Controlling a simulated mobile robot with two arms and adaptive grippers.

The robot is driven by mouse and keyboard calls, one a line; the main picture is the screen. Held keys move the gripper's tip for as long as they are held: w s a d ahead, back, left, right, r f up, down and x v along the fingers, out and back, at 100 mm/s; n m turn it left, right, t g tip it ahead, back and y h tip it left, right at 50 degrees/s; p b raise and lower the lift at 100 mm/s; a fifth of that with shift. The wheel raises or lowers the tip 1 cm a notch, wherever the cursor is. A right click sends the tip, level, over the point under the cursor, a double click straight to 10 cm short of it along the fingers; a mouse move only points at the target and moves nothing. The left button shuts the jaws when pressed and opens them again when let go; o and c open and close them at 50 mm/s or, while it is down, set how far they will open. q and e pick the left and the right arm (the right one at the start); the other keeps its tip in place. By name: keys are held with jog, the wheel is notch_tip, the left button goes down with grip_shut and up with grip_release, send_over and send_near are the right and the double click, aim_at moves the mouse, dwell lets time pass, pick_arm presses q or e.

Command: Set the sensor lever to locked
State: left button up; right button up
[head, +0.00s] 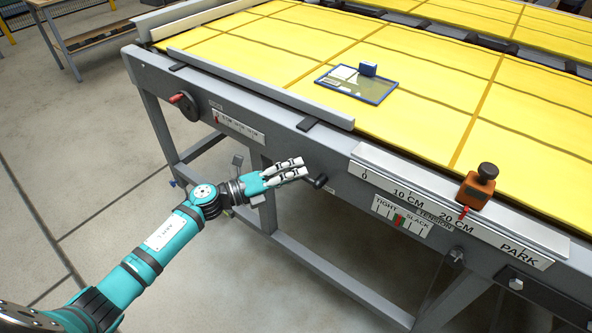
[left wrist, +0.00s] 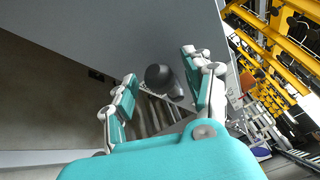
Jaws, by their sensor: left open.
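My left gripper (head: 304,167) is open in front of the table's grey front rail. A crank-like part with a black knob (head: 319,182) sticks out of the rail just beyond the fingertips. In the left wrist view the round black knob (left wrist: 160,77) shows between the spread fingers, and I cannot tell whether they touch it. A red-handled lever (head: 178,98) on a dark round plate sits farther left on the rail. No label reading "sensor" or "locked" is legible, so I cannot tell which part is the sensor lever. My right gripper is out of view.
An orange slider block (head: 477,188) with a black knob stands near the 20 CM mark of a white scale (head: 378,178). A tension gauge (head: 400,217) sits below. A blue-framed panel (head: 357,84) lies on the yellow table top (head: 440,75).

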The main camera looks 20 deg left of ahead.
pick_arm(q)
jog(key=shift+w+d, duration=0.3)
jog(key=shift+d, duration=0.05)
jog(key=shift+c, duration=0.2)
grip_shut()
